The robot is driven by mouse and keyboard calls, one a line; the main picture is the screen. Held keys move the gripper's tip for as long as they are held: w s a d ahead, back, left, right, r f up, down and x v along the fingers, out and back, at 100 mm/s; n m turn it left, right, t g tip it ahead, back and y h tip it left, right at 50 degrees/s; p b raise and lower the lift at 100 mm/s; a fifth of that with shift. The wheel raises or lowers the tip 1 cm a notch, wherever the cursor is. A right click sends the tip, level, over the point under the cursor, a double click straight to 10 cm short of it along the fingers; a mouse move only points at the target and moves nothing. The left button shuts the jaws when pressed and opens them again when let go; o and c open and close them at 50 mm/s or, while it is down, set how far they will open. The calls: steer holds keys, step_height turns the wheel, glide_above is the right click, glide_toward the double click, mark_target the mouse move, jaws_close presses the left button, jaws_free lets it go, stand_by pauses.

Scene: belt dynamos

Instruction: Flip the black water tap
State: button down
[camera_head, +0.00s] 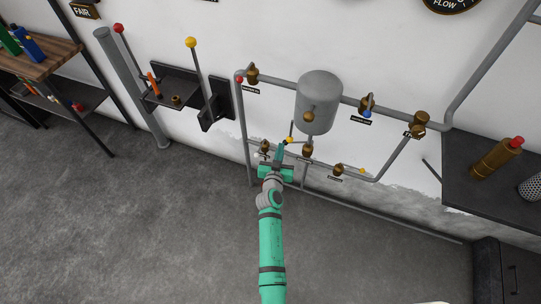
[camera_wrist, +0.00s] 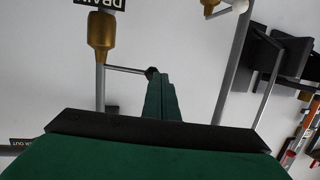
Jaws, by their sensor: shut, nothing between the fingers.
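The black water tap is a brass valve (camera_wrist: 101,35) by a DRAIN label. Its thin grey lever (camera_wrist: 125,70) runs sideways and ends in a small black knob (camera_wrist: 152,72). In the head view the tap's valve body (camera_head: 307,151) appears on the pipework under the grey tank, just right of my gripper (camera_head: 281,151). In the wrist view the fingers of my gripper (camera_wrist: 161,85) are shut together and empty. Their tips overlap or lie right beside the black knob; whether they touch it I cannot tell.
The grey tank (camera_head: 319,101) hangs on the wall pipes. Other taps have red (camera_head: 239,79), blue (camera_head: 367,113) and yellow (camera_head: 362,171) knobs. A black lever bracket (camera_head: 216,105) is at the left, and a dark bench (camera_head: 455,158) at the right. The floor in front is clear.

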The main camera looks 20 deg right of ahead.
steer(key=shift+w+d, duration=0.2)
steer(key=shift+w, duration=0.75)
steer(key=shift+w+d, duration=0.2)
steer(key=shift+w, duration=0.7)
steer(key=shift+w+d, duration=0.2)
steer(key=shift+w, duration=0.75)
